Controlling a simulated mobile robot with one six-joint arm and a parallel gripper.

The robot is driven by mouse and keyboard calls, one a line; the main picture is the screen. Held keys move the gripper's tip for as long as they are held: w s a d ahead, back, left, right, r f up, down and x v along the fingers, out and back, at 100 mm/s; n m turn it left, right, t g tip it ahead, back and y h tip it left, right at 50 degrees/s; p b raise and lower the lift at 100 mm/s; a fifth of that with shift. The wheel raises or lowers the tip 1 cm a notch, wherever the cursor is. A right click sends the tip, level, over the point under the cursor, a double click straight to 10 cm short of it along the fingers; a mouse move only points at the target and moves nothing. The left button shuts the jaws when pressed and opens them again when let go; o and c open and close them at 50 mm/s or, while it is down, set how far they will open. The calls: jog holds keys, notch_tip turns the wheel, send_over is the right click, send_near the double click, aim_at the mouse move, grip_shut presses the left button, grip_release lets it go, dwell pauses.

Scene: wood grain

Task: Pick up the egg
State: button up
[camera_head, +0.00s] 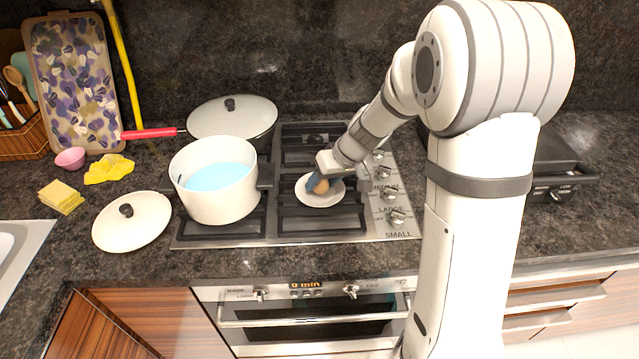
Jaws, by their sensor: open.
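A brown egg (322,187) sits on a small white plate (318,200) on the right part of the stove grate. My gripper (316,184) is over the plate, right at the egg, with its dark fingers pointing down and to the left. It is open. A finger covers part of the egg, and I cannot tell whether it touches the shell.
A white pot of blue water (215,205) stands left of the plate on the stove (290,235). A lidded pan (235,115) with a red handle is behind it. Stove knobs (396,216) line the right.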

jog(key=c, duration=0.8)
jog(key=shift+o, duration=0.2)
jog(key=shift+r, duration=0.4)
notch_tip(320, 180, up, 9)
jog(key=shift+a+f+b, duration=0.1)
jog(key=shift+f+b, duration=0.05)
jog(key=shift+b, duration=0.15)
jog(key=a+r+p, duration=0.2)
jog(key=a+r, duration=0.1)
jog(key=a, duration=0.8)
jog(key=a+r+p, duration=0.2)
jog(key=a+r, duration=0.1)
jog(key=a, duration=0.9)
jog(key=shift+s+r+p, duration=0.2)
jog(key=shift+p, duration=0.15)
